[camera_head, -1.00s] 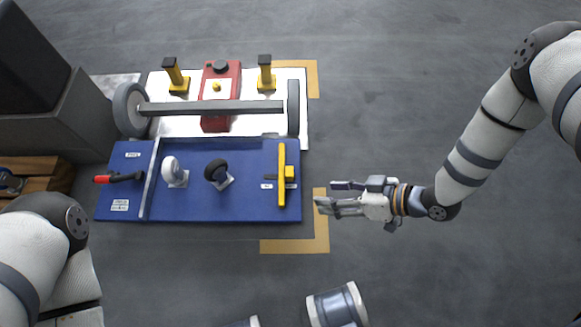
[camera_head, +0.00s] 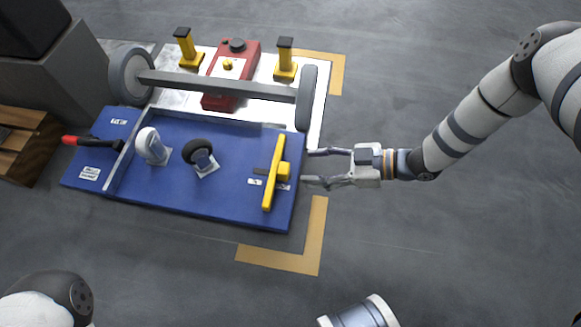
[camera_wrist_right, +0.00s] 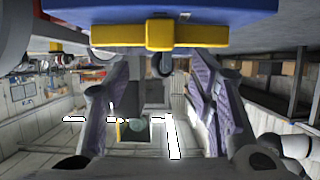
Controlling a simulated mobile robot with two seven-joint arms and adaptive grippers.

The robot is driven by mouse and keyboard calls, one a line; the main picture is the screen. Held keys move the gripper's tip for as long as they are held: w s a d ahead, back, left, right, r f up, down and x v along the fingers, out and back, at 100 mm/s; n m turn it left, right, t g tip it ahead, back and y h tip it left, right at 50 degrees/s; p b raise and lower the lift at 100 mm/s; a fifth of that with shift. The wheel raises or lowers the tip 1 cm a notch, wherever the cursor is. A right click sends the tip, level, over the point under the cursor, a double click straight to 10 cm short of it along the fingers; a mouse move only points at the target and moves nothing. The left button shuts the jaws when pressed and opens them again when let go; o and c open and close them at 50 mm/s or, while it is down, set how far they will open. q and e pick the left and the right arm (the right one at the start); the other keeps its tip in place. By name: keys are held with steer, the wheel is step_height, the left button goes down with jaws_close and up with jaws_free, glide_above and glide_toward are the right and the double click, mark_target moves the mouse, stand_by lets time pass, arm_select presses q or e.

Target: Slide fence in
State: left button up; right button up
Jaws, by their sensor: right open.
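The yellow fence (camera_head: 273,174) is a bar with a small block on its right side, standing across the right end of the blue board (camera_head: 232,203). In the right wrist view the fence (camera_wrist_right: 130,36) runs across the top, its block (camera_wrist_right: 159,35) facing me. My right gripper (camera_head: 309,168) is open and empty, just right of the block, with its fingertips at the board's right edge. In the wrist view its two fingers (camera_wrist_right: 157,78) are spread to either side of the block. My left gripper is out of view; only part of my left arm shows.
On the board are a white caster (camera_head: 150,146), a black caster (camera_head: 197,152) and a red-handled lever (camera_head: 92,141). Behind it, a white plate carries a red box (camera_head: 231,68), yellow posts (camera_head: 285,59) and a wheeled axle (camera_head: 218,86). Floor to the right is clear.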

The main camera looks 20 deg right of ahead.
mark_target(284, 168)
steer(key=b+x, duration=0.2)
steer(key=x, duration=0.4)
steer(key=shift+w, duration=0.1)
jaws_close()
steer(key=shift+a, duration=0.1)
